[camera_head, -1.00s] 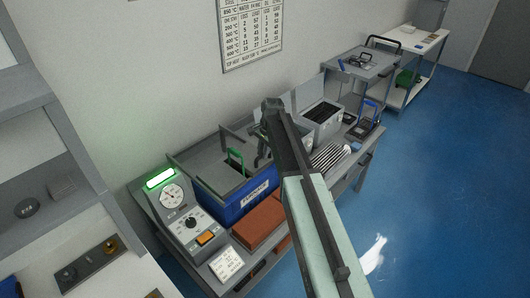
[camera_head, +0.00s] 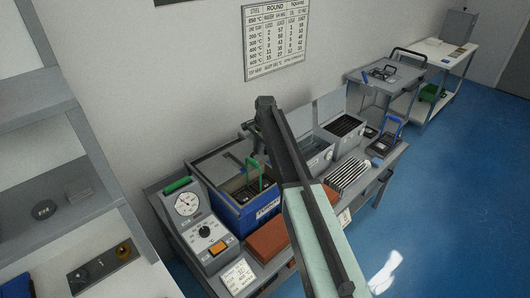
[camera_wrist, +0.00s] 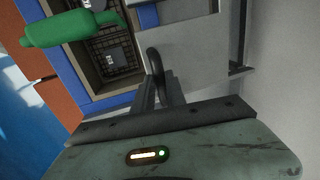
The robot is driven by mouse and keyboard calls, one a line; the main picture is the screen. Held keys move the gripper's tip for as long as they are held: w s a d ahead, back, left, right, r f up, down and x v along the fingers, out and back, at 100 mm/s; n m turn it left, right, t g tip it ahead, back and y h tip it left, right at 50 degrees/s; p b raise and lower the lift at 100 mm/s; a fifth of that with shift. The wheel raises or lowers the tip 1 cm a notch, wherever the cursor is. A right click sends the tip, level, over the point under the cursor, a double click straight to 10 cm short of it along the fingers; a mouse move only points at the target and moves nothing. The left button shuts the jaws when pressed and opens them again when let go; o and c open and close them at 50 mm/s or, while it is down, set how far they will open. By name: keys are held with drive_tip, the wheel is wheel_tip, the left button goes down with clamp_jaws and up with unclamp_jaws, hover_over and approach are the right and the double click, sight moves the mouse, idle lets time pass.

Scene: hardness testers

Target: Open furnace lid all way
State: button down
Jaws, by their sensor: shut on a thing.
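The blue furnace box (camera_head: 232,216) with a white label stands on the bench in the head view. Its top is partly uncovered, and a green-handled basket (camera_head: 252,176) shows inside. In the wrist view the green handle (camera_wrist: 65,28) crosses the opening above a dark wire basket (camera_wrist: 118,57). The flat grey lid (camera_wrist: 198,50) lies right of the opening there. My gripper (camera_wrist: 160,92) is shut on the lid's dark looped handle (camera_wrist: 154,62). In the head view my arm hides the fingertips and part of the lid.
A control box with a dial (camera_head: 187,204) stands left of the furnace. An orange-brown block (camera_head: 268,241) lies in front. Grey open-lidded tanks (camera_head: 345,127) and a ribbed rack (camera_head: 350,174) are to the right. The wall is close behind; blue floor (camera_head: 450,180) is clear.

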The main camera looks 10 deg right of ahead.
drive_tip(key=shift+w+a, duration=0.2)
drive_tip(key=shift+w, duration=0.3)
drive_tip(key=shift+w+a, duration=0.15)
drive_tip(key=shift+w, duration=0.3)
drive_tip(key=c, duration=1.4)
unclamp_jaws()
drive_tip(key=shift+o, duration=0.2)
drive_tip(key=shift+a, duration=0.1)
drive_tip(key=shift+r, duration=0.15)
drive_tip(key=r+p, duration=0.2)
drive_tip(key=s+r+p, duration=0.1)
drive_tip(key=r+p, duration=0.2)
drive_tip(key=d+r+p, duration=0.1)
drive_tip(key=r+p, duration=0.1)
drive_tip(key=p, duration=0.1)
drive_tip(key=shift+s+r, duration=0.15)
drive_tip(key=shift+r, duration=0.25)
drive_tip(key=shift+f, duration=0.15)
